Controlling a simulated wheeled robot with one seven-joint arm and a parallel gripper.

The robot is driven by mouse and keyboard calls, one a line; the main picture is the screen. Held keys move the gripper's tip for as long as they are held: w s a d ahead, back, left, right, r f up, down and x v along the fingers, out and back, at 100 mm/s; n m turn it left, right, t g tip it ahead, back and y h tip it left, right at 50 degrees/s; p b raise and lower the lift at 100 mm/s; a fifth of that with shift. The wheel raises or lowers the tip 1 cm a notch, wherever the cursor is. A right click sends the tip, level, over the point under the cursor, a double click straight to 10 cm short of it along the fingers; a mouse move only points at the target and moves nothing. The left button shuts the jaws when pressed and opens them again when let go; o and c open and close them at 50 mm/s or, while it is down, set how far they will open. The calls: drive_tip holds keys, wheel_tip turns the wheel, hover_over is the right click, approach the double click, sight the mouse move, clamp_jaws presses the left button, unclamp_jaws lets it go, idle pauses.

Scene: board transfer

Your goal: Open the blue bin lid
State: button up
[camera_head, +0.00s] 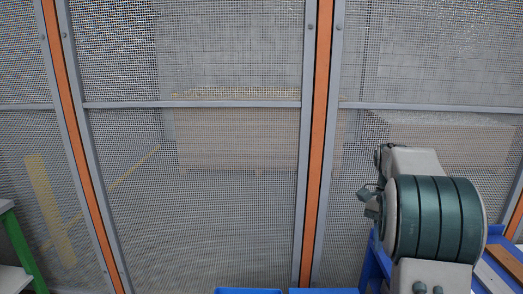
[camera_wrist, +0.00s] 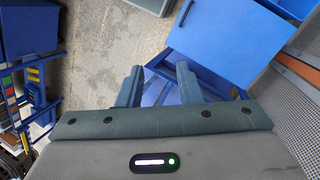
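In the wrist view my gripper (camera_wrist: 158,84) is open. Its two teal fingers stand apart, with nothing seen held between them. Beyond the fingers is a large flat blue panel (camera_wrist: 225,42) with a small dark handle-like piece at its upper left edge; it may be the blue bin lid, but I cannot tell for sure. A lighter blue surface (camera_wrist: 157,92) shows between the fingers, partly hidden by them. I cannot tell whether the fingers touch it. In the head view only the top edges of two blue things (camera_head: 248,291) show at the bottom; the gripper is not clear there.
A mesh fence (camera_head: 200,130) with orange posts stands across the head view. A green-legged table (camera_head: 22,245) is at the left edge. In the wrist view a blue cabinet (camera_wrist: 30,28) stands at the upper left, with bare concrete floor (camera_wrist: 110,45) beside it.

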drive_tip(key=s+a+n+t, duration=0.5)
drive_tip(key=s+a+n, duration=0.4)
drive_tip(key=s+a, duration=0.3)
drive_tip(key=s, duration=0.3)
drive_tip(key=shift+s+a, duration=0.3)
drive_tip(key=shift+a, duration=0.05)
drive_tip(key=s+a+f+n, duration=0.1)
drive_tip(key=s+n+t, duration=0.1)
drive_tip(key=s, duration=0.1)
drive_tip(key=s+a+f+n, duration=0.1)
drive_tip(key=s, duration=0.1)
drive_tip(key=shift+s+a+f+n+t, duration=0.15)
drive_tip(key=shift+a+f+n+t, duration=0.15)
drive_tip(key=shift+f+t, duration=0.1)
drive_tip(key=shift+c, duration=0.6)
drive_tip(key=shift+s+a+f, duration=0.1)
drive_tip(key=shift+s, duration=0.05)
clamp_jaws()
